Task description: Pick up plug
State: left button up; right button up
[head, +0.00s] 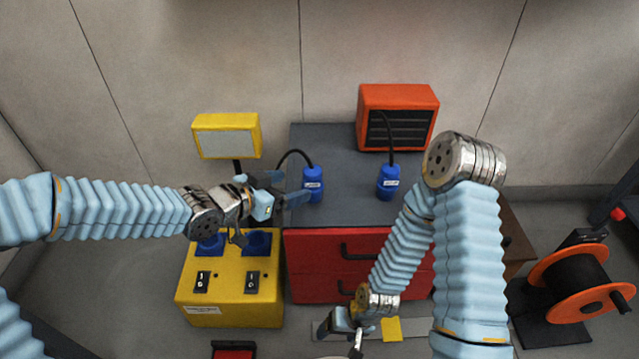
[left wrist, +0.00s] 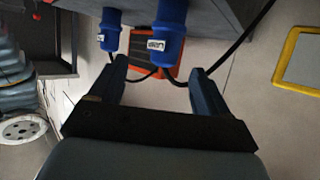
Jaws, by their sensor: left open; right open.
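Two blue plugs with white labels and black cables stand on the grey top of the red cabinet. The left plug (head: 313,185) also shows in the left wrist view (left wrist: 168,28), ahead of the fingers and towards the right one. The right plug (head: 388,183) also shows in the left wrist view (left wrist: 111,28), further left. My left gripper (head: 287,188) is open and empty, just left of the left plug, its fingers pointing towards it. It also shows in the left wrist view (left wrist: 158,72). My right gripper (head: 345,335) is open, low at the front, away from both plugs.
A yellow box (head: 228,290) with blue sockets (head: 257,242) and black switches stands below my left gripper. An orange grilled unit (head: 398,104) stands at the back of the cabinet (head: 320,267). A yellow-framed panel (head: 226,136) is behind my left gripper; an orange reel (head: 578,283) is at right.

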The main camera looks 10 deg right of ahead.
aim_at(309, 182)
pick_arm(q)
jog(key=x, duration=0.5)
jog(key=shift+w+f+b, duration=0.1)
jog(key=shift+f+b, duration=0.1)
jog(key=shift+b, duration=0.2)
jog(key=x, duration=0.5)
jog(key=shift+w+d+r+b, duration=0.15)
jog(key=shift+w+b, duration=0.2)
jog(key=shift+w, duration=0.3)
jog(key=c, duration=1.2)
